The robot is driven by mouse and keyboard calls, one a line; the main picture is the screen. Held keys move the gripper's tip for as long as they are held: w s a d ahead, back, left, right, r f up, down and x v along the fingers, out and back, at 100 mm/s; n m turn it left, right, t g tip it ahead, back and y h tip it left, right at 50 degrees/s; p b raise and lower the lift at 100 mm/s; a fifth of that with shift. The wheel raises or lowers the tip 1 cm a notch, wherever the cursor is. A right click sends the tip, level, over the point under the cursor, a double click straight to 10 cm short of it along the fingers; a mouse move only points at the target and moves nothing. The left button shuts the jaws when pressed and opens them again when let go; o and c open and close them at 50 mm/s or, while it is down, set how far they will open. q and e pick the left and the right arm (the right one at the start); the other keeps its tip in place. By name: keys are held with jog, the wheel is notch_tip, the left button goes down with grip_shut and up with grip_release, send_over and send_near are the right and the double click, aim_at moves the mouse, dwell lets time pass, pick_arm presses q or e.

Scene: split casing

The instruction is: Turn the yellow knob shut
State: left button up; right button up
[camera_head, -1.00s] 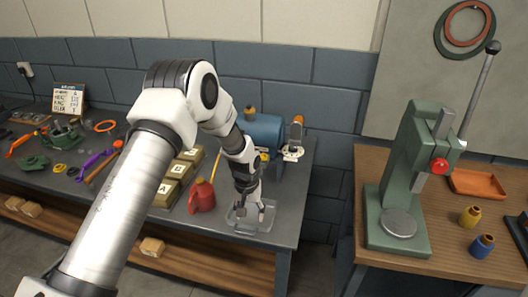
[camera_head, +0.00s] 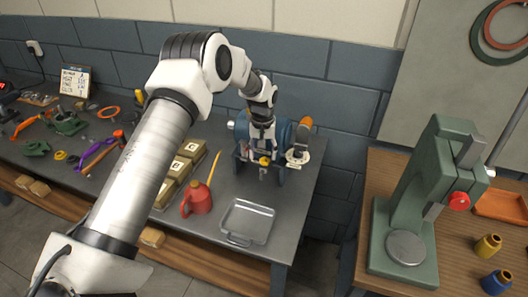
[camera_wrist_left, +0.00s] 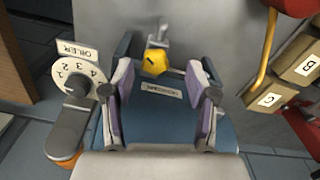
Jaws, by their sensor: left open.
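The yellow knob (camera_wrist_left: 155,62) shows in the left wrist view, on a metal stem at the end of the blue tank (camera_wrist_left: 170,125). In the head view the knob (camera_head: 264,161) sits just below my left gripper (camera_head: 262,150), at the front of the blue tank (camera_head: 285,132). My left gripper (camera_wrist_left: 158,85) is open. Its two fingers stand apart on either side of the knob, which lies a little beyond the fingertips and is not gripped. My right gripper is not in view.
A dial marked OILER (camera_wrist_left: 76,84) with a grey lever stands beside the tank. A red oil can (camera_head: 197,198), an empty metal tray (camera_head: 247,222) and lettered boxes (camera_head: 171,190) are on the bench nearby. A green press (camera_head: 415,215) stands on the wooden table at right.

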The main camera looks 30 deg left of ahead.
aim_at(266, 158)
pick_arm(q)
jog(key=f, duration=0.1)
jog(key=w+f, duration=0.1)
jog(key=shift+w+f, duration=0.2)
jog(key=shift+f, duration=0.3)
jog(key=shift+s+d, duration=0.1)
jog(key=shift+d, duration=0.05)
jog(key=shift+s+r, duration=0.25)
jog(key=shift+r, duration=0.1)
jog(key=shift+c, duration=1)
jog(key=shift+s, duration=0.1)
jog(key=c, duration=0.6)
grip_shut()
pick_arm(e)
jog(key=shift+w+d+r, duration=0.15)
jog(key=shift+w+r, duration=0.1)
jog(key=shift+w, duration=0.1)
